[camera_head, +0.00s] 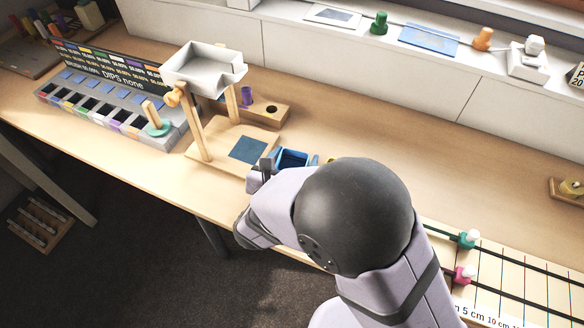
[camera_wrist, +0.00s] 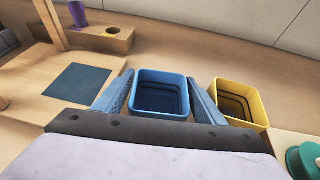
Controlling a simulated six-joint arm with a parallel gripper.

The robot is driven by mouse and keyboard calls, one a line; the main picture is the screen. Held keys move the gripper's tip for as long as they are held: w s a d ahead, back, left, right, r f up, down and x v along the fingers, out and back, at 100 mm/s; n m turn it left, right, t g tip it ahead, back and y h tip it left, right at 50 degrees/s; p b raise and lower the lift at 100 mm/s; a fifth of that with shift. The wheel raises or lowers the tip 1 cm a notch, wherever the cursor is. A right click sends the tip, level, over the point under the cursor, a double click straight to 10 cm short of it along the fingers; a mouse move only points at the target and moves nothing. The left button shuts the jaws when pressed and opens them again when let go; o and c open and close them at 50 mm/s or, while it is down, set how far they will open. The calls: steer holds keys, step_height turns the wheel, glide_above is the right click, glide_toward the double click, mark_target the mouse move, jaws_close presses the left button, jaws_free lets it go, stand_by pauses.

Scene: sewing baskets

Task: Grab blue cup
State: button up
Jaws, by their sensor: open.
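The blue cup (camera_wrist: 160,78) is a square, open-topped, empty-looking container, upright in the wrist view. In the head view the blue cup (camera_head: 293,158) shows partly behind my arm, beside a wooden stand. My gripper (camera_wrist: 161,92) is open, with one blue-grey finger along the cup's left side and the other along its right side. The fingers are very close to the cup walls; I cannot tell if they touch. The cup's near lower part is hidden by my gripper's dark body.
A yellow square container (camera_wrist: 241,98) stands just right of the right finger. A wooden board with a dark blue square (camera_wrist: 78,83) lies to the left. A wooden block with a purple peg (camera_wrist: 79,14) is behind. A green round object (camera_wrist: 304,158) is at lower right.

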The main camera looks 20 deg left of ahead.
steer(key=shift+w+f, duration=0.1)
steer(key=shift+w, duration=0.15)
steer(key=shift+c, duration=0.6)
steer(key=c, duration=0.7)
